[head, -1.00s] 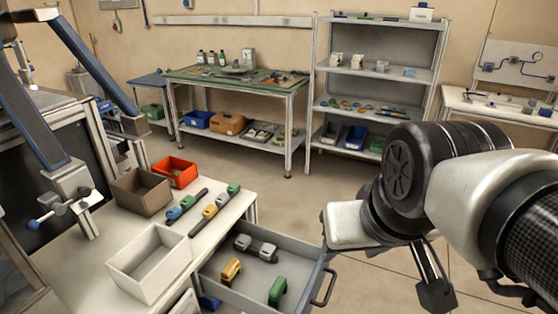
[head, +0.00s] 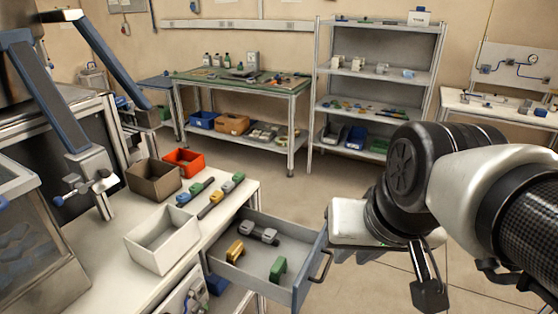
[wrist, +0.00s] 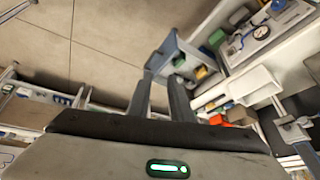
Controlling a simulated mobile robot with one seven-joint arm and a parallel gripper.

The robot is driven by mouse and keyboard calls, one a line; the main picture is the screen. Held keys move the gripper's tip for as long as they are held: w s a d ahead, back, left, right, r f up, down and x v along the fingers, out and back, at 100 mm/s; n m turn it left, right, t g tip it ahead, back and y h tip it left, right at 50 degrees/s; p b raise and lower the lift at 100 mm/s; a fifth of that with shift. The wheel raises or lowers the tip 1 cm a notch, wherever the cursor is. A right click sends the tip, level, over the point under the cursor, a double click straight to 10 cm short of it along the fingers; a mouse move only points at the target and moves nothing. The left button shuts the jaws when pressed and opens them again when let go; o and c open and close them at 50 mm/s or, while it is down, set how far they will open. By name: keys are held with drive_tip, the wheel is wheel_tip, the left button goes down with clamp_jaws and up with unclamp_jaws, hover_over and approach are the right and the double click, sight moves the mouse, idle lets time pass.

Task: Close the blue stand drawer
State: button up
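The blue-grey stand drawer (head: 312,266) is pulled out from the side of a white-topped stand (head: 222,207) in the head view. Its bar handle (head: 321,266) is on the front panel. Inside lie a grey piece (head: 258,232), a yellow piece (head: 235,251) and a green piece (head: 277,269). My gripper (head: 428,285) is right of the drawer, apart from the handle; one dark finger shows clearly there. In the wrist view, both fingers of my gripper (wrist: 160,82) are apart with nothing between them. The drawer (wrist: 161,52) shows beyond the fingertips.
A white bin (head: 163,242), a brown box (head: 153,180) and a red box (head: 184,161) stand on the stand's top, beside several coloured pieces (head: 220,196). A workbench (head: 240,88) and shelf unit (head: 378,73) are at the back. The floor (head: 290,195) behind the drawer is clear.

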drive_tip(key=w+f+m+b, duration=0.1)
drive_tip(key=f+m, duration=0.2)
drive_tip(key=w+f+m+g+y+b, duration=0.1)
drive_tip(key=w+f+m+b, duration=0.1)
drive_tip(key=f+m, duration=0.2)
drive_tip(key=w+d+f+m+g+y+b, duration=0.1)
drive_tip(key=w+f+m+b, duration=0.1)
drive_tip(key=f+m, duration=0.1)
drive_tip(key=shift+f+m, duration=0.4)
drive_tip(key=shift+f, duration=0.3)
clamp_jaws()
drive_tip(key=w+d+f+m+g+y+b, duration=0.1)
drive_tip(key=w+d+f+m+y+b, duration=0.25)
drive_tip(key=f+m, duration=0.8)
drive_tip(key=w+a+f+h+b, duration=0.2)
drive_tip(key=w+a+f+b, duration=0.3)
drive_tip(key=a+f, duration=0.2)
drive_tip(key=shift+f, duration=0.6)
drive_tip(key=shift+m, duration=0.25)
